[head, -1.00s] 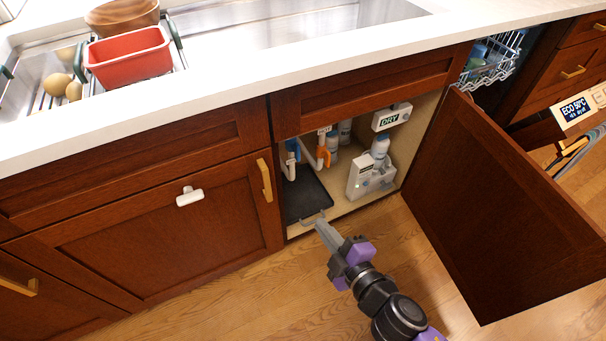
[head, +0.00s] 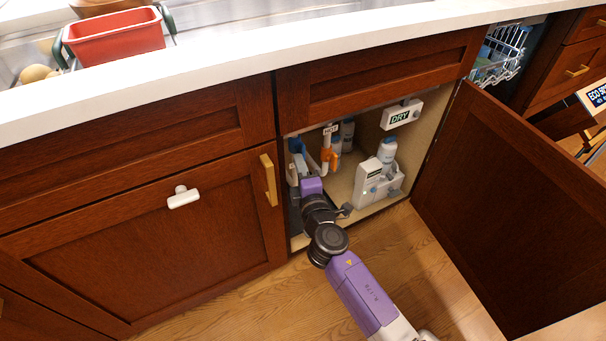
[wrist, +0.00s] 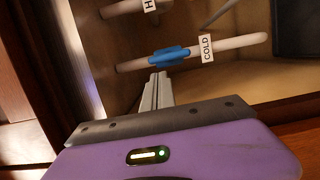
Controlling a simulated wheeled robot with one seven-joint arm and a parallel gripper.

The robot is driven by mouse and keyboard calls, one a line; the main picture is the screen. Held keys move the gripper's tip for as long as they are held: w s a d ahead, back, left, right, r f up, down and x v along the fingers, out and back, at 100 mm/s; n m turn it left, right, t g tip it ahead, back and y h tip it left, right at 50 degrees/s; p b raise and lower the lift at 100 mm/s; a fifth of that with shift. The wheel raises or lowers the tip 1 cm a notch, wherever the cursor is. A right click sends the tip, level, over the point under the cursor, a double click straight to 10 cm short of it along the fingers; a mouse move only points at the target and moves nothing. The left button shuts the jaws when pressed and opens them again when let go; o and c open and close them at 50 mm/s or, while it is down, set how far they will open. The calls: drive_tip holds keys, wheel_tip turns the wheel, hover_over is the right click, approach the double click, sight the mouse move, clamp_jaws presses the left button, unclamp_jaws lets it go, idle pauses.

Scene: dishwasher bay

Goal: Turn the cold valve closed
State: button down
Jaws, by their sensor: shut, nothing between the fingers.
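The cold valve has a blue handle (wrist: 168,56) on a white pipe with a COLD tag (wrist: 207,48). In the wrist view the handle looks roughly in line with its pipe. The blue handle also shows in the head view (head: 297,146), at the left inside the open sink cabinet. My gripper (wrist: 158,77) is shut and empty, its fingertips just below the blue handle in the wrist view. I cannot tell whether they touch it. In the head view my gripper's purple body covers the lower left of the cabinet opening.
An orange valve (head: 330,157) under a HOT tag (head: 330,130) is just right of the cold one. A white box (head: 372,186), a white bottle (head: 387,150) and a DRY sign (head: 401,116) are farther right. The open cabinet door (head: 510,210) stands at right.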

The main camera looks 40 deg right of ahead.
sight(300, 150)
drive_tip(key=shift+x, duration=1.7)
